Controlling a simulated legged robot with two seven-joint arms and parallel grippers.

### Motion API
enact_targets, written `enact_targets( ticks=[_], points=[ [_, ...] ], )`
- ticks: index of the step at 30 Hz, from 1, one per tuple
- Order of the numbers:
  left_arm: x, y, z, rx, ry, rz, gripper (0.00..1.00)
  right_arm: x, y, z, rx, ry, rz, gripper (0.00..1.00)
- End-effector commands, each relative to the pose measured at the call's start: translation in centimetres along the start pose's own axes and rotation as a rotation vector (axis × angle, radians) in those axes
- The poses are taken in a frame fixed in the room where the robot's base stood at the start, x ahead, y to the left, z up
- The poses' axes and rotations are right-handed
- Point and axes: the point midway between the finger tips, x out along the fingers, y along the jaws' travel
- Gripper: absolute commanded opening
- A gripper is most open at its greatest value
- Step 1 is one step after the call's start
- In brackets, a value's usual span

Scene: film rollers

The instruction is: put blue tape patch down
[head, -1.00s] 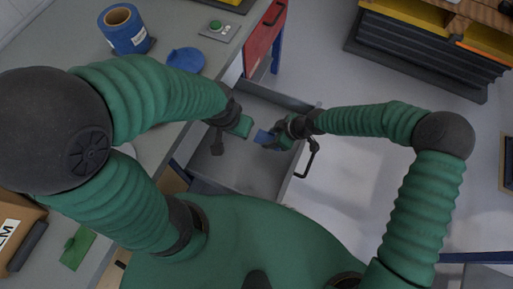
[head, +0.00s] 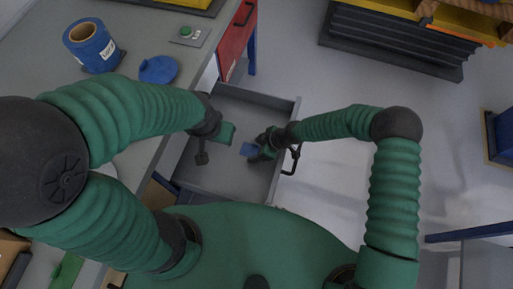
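The small blue tape patch (head: 249,150) is at the fingertips of my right gripper (head: 258,150), which appears shut on it. My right gripper is over the open grey drawer (head: 281,125), near its right side wall and black handle. The patch looks to be above the drawer floor and apart from it, though the height is hard to judge. My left gripper (head: 216,143) is over the left part of the drawer, a short gap from the patch. Its fingers are too small and dark to tell whether they are open.
A grey worktop (head: 140,30) on the left carries a blue roll (head: 93,48), a flat blue disc (head: 158,69) and a button box with a green button (head: 189,34). A red drawer front (head: 237,42) is beyond. A dark shelf unit (head: 395,45) stands at the upper right. Open floor lies right.

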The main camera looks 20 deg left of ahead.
Motion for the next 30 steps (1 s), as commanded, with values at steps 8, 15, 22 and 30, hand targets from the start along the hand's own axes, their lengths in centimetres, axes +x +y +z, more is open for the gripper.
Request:
enact_targets(
  ticks=[8, 15, 22, 30],
  points=[
    [-0.4, 0.0, -0.1, 0.000, 0.000, 0.000, 0.36, -1.2, 0.1, -0.1, 0.001, 0.001, 0.001, 0.70],
    [-1.8, 0.0, -0.4, 0.000, 0.000, 0.000, 0.36, -7.3, 0.1, -0.1, 0.002, 0.001, 0.003, 0.70],
    [-2.6, 0.0, -0.6, 0.000, 0.000, 0.000, 0.36, -11.5, 0.1, -0.1, 0.001, 0.001, 0.001, 0.70],
    [-2.6, 0.0, -0.6, 0.000, 0.000, 0.000, 0.36, -12.0, 0.0, 0.0, 0.000, 0.000, -0.001, 0.70]
  ],
)
